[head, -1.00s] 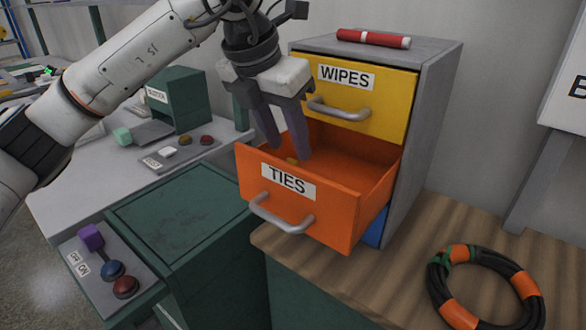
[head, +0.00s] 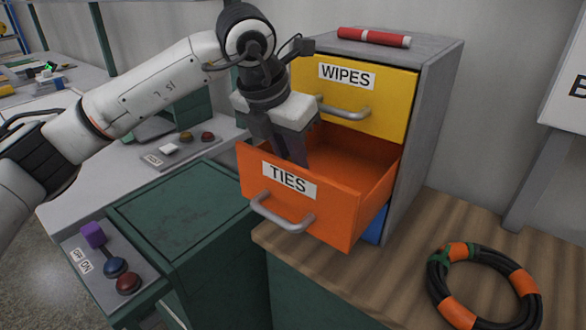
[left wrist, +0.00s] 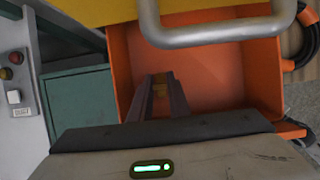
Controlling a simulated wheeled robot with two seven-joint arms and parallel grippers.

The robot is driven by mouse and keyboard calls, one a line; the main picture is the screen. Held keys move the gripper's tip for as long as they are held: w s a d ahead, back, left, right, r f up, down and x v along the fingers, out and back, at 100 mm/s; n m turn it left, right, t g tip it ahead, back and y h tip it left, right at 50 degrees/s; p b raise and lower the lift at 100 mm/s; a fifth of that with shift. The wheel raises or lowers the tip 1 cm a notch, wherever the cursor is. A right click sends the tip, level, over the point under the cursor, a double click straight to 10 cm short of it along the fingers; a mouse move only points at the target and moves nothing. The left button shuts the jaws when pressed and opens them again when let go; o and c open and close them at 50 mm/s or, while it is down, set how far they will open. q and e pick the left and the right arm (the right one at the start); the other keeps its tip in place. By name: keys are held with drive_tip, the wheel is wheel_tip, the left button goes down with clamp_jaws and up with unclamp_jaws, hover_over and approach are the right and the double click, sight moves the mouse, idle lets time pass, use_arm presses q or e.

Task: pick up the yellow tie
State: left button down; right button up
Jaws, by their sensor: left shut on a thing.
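My right gripper is in neither view.
The yellow WIPES drawer (head: 385,95) with its metal handle is closed just above. A red marker-like tube (head: 374,37) lies on the cabinet (head: 440,60). A coiled black and orange hose (head: 518,283) lies on the wooden top (head: 400,270). A green cabinet (head: 170,215) stands left.

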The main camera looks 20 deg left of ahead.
use_arm(q)
drive_tip(key=shift+r, duration=0.15)
wheel_tip(320, 180, up, 18)
drive_tip(key=shift+p, duration=0.35)
drive_tip(key=c, duration=2.5)
unclamp_jaws()
clamp_jaws()
drive_tip(key=shift+f, duration=0.2)
